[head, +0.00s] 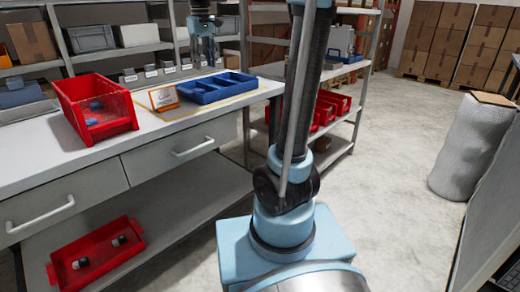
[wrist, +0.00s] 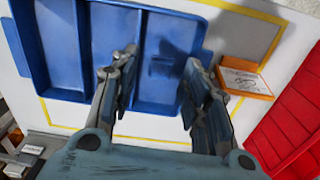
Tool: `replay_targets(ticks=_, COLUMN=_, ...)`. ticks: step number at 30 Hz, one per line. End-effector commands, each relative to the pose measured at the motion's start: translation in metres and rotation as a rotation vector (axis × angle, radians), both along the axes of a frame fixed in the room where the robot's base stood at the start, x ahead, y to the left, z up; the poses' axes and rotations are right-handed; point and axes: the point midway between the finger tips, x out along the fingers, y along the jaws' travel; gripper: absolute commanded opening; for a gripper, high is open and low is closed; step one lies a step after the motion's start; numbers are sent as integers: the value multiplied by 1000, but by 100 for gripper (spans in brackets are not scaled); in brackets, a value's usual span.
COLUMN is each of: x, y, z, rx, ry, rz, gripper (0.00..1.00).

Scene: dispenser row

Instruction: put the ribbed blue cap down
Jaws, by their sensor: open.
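My gripper (head: 204,50) is open above the blue divided tray (head: 205,97) on the workbench. In the wrist view its two fingers (wrist: 160,62) stand wide apart over the tray (wrist: 60,72), with nothing held between them. A small dark blue shape (wrist: 161,66) shows in the tray compartment between the fingertips; I cannot tell whether it is the ribbed blue cap or a shadow. In the head view, small blue pieces (head: 95,103) lie in the red bin (head: 112,125), too small to tell whether they are ribbed.
A small orange-framed card (head: 163,97) stands between bin and tray; the red bin (wrist: 297,125) is close on the right in the wrist view. A red tray (head: 62,277) with small dark-and-white items sits on the lower shelf. Small labelled boxes (head: 150,71) line the bench's back.

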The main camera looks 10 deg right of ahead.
Motion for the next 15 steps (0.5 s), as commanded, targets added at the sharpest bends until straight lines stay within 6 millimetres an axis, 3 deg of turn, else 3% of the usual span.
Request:
replay_targets(ticks=6, x=-55, y=-54, z=-33, rx=11, ry=-31, rz=-100, gripper=43)
replay_targets(ticks=15, x=-132, y=-112, z=-95, rx=25, ry=-75, rz=-234, gripper=43)
